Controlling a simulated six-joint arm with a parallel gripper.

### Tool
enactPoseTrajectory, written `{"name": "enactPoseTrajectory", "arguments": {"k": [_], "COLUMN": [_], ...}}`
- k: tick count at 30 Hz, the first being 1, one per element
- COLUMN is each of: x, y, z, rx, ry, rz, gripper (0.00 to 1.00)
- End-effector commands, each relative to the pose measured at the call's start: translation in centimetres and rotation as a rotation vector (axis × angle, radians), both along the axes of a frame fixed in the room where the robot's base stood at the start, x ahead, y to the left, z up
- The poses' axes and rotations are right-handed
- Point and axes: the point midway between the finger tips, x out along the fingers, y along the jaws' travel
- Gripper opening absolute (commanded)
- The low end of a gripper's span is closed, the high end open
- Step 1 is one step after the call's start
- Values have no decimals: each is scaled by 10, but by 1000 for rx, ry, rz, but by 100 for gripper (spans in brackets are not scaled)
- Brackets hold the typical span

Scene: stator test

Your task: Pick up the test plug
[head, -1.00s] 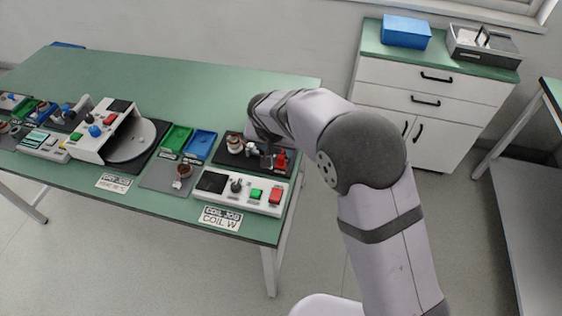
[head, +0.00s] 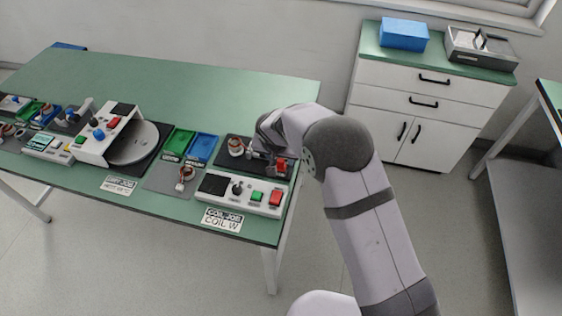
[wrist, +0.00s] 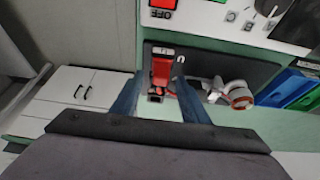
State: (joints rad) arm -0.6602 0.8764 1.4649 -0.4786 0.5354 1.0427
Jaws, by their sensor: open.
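A small red block, which looks like the test plug (wrist: 162,68), stands on a dark mat at the right end of the bench. In the head view the red block (head: 281,166) is partly hidden by my gripper (head: 270,157). In the wrist view my gripper (wrist: 160,78) is open, its two blue-grey fingers on either side of the red block in the picture. I cannot tell whether the fingers touch it or how high above it they are. A dark part with small red pieces shows between the fingers below the block.
A stator with a copper coil (wrist: 238,96) and a white fitting stand beside the fingers. A white control box (head: 240,192) with green and red buttons lies along the bench's front edge. Green (head: 177,141) and blue (head: 202,147) trays sit to the left. The back of the green bench (head: 190,85) is clear.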

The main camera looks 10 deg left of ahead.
Motion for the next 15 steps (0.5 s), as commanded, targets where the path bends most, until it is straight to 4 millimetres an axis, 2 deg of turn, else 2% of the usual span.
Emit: {"name": "enactPoseTrajectory", "arguments": {"k": [5, 12, 13, 15], "x": [4, 4, 4, 4], "y": [0, 0, 0, 0], "z": [-9, -11, -11, -11], "rx": [0, 0, 0, 0], "ry": [0, 0, 0, 0], "rz": [0, 0, 0, 0], "gripper": [41, 41, 38, 22]}}
